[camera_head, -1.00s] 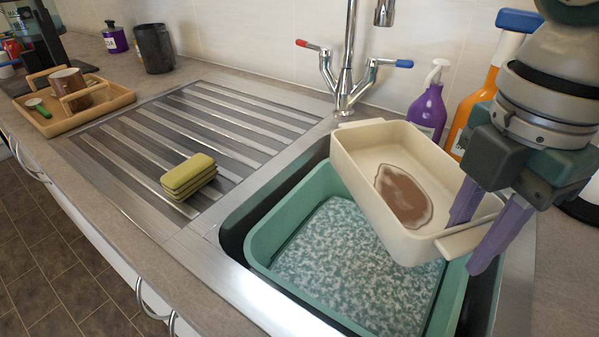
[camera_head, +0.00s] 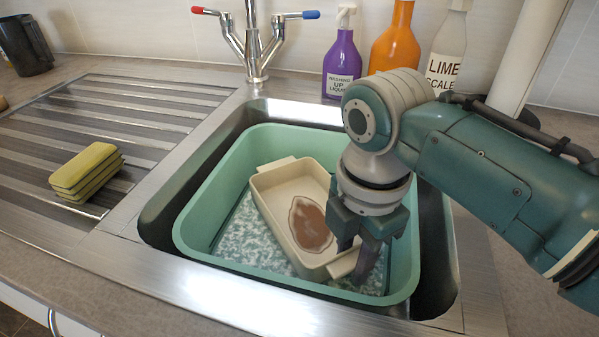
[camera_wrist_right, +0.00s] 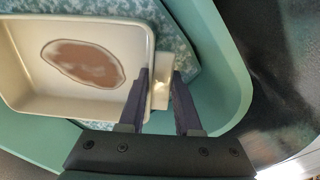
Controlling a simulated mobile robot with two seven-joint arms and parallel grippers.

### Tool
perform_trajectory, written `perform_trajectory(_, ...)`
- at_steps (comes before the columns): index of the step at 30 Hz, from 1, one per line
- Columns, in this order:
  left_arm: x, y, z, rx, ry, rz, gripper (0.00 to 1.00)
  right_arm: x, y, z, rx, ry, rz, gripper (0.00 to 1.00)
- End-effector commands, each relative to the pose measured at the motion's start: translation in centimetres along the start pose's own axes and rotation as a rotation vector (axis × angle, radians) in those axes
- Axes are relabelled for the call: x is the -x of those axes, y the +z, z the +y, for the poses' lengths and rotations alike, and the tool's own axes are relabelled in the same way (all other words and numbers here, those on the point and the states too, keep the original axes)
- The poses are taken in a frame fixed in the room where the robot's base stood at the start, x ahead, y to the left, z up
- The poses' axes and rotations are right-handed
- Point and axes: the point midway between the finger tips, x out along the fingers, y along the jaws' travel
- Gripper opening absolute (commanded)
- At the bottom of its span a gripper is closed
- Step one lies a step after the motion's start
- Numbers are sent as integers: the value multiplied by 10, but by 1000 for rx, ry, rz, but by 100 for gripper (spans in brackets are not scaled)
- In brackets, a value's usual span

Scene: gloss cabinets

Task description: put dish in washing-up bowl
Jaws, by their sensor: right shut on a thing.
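The cream rectangular dish (camera_head: 279,198), with a brown stain inside, is within the walls of the green washing-up bowl (camera_head: 208,190), over the mottled, foamy water. I cannot tell whether it rests on the bottom. My right gripper (camera_head: 358,262) is shut on the dish's near handle. In the right wrist view, the fingers (camera_wrist_right: 160,82) sit on both sides of that handle, with the dish (camera_wrist_right: 28,72) to the left and the bowl wall (camera_wrist_right: 218,50) to the right. My left gripper is not in view.
The bowl stands in a steel sink (camera_head: 150,215). A tap (camera_head: 252,45) rises behind it. A purple bottle (camera_head: 341,62), an orange bottle (camera_head: 393,42) and a lime scale bottle (camera_head: 446,55) stand at the back. A yellow-green sponge stack (camera_head: 87,172) lies on the drainer.

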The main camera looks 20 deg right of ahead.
Motion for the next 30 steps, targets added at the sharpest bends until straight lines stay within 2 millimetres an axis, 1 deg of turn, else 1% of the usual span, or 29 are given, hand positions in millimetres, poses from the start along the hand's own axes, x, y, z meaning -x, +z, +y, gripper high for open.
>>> perform_trajectory(3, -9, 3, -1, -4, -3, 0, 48, -18, 0, 0, -1, 1, 1, 0)
perform_trajectory(7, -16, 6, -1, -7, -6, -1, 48, -34, 0, 1, 1, 2, 1, 0)
perform_trajectory(9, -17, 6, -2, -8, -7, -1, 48, -37, 0, 1, 1, 4, 0, 0)
perform_trajectory(18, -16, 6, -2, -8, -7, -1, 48, -38, 0, 1, 1, 4, 0, 0)
perform_trajectory(19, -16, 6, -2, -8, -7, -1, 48, -39, 0, 0, 1, -1, 0, 33)
perform_trajectory(24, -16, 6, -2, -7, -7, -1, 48, -38, 0, 0, 1, -1, 0, 52)
perform_trajectory(27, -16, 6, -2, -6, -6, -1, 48, -38, 0, 0, 1, -1, 0, 62)
perform_trajectory(30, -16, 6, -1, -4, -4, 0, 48, -38, 0, 0, 1, -1, 0, 62)
